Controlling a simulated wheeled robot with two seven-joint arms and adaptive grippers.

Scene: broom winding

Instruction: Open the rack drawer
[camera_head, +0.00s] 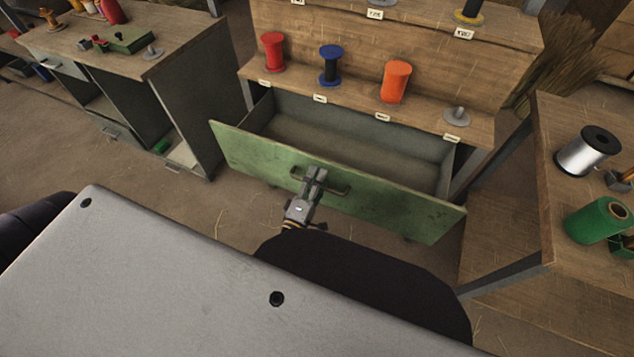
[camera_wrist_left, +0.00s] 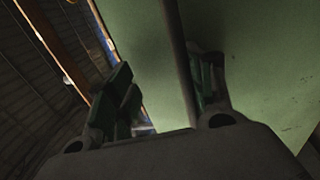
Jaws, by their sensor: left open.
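The rack drawer (camera_head: 400,207) has a green front and stands pulled out from the wooden rack, its grey inside empty. A dark bar handle (camera_head: 338,189) runs across its front. My left gripper (camera_head: 315,176) is at the middle of the handle. In the left wrist view the handle bar (camera_wrist_left: 178,55) passes between the two fingers of the open left gripper (camera_wrist_left: 165,90), close to the right finger. The green drawer front (camera_wrist_left: 255,60) fills the right side there. My right gripper is not in view.
The rack (camera_head: 440,122) holds red, blue and orange spools and a bare spindle. A workbench (camera_head: 170,30) stands at the left. A wooden table (camera_head: 560,150) with silver and green spools stands at the right. Floor shows left of the drawer.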

